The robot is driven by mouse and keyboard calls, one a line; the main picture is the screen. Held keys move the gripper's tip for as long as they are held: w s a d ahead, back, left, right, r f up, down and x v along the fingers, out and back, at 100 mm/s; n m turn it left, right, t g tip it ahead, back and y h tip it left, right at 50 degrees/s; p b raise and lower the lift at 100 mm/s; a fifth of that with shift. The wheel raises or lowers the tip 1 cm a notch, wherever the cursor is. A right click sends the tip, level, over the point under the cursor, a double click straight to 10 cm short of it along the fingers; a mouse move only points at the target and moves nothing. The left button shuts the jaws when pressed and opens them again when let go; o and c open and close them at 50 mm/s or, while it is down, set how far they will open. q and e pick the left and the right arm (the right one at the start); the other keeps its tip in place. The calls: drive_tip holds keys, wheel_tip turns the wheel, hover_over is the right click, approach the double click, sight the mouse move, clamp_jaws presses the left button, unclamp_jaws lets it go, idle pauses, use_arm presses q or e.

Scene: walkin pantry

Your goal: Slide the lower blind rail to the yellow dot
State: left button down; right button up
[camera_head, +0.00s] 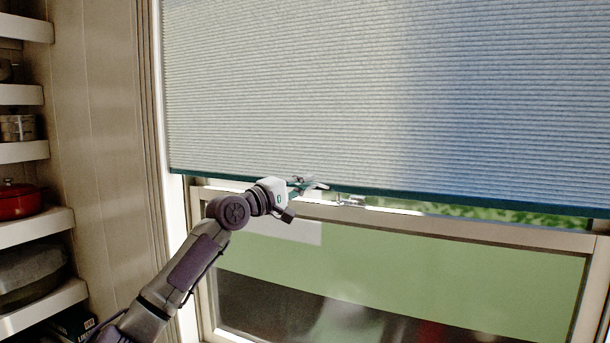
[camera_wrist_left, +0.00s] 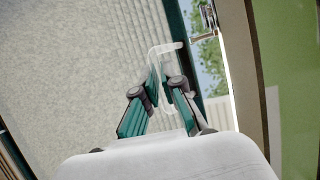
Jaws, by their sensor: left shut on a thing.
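The lower blind rail (camera_head: 480,202) is a dark teal bar along the bottom edge of the pale pleated blind (camera_head: 340,90). It also shows in the left wrist view (camera_wrist_left: 175,20). My left gripper (camera_head: 312,185) is at the rail, left of the window's middle. In the left wrist view its teal fingers (camera_wrist_left: 162,85) are closed together on a pale, partly see-through tab (camera_wrist_left: 166,47) beside the rail. The fingers hide part of the tab and rail. No yellow dot can be made out. My right gripper is not in view.
A metal latch (camera_head: 350,201) sits on the window sash just below the rail. A strip of greenery shows between rail and sash at the right. Shelves (camera_head: 40,225) with a red pot (camera_head: 18,201) stand at the left, beside the panelled wall.

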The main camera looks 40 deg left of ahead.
use_arm(q)
wheel_tip(320, 180, down, 17)
drive_tip(key=b, duration=0.9)
drive_tip(key=shift+r, duration=0.2)
drive_tip(key=c, duration=1.3)
unclamp_jaws()
drive_tip(key=s, duration=0.4)
drive_tip(key=s+f, duration=0.1)
drive_tip(key=s, duration=0.3)
drive_tip(key=s+a, duration=0.1)
drive_tip(key=s, duration=0.2)
drive_tip(key=shift+s+f, duration=0.3)
drive_tip(key=shift+s, duration=0.1)
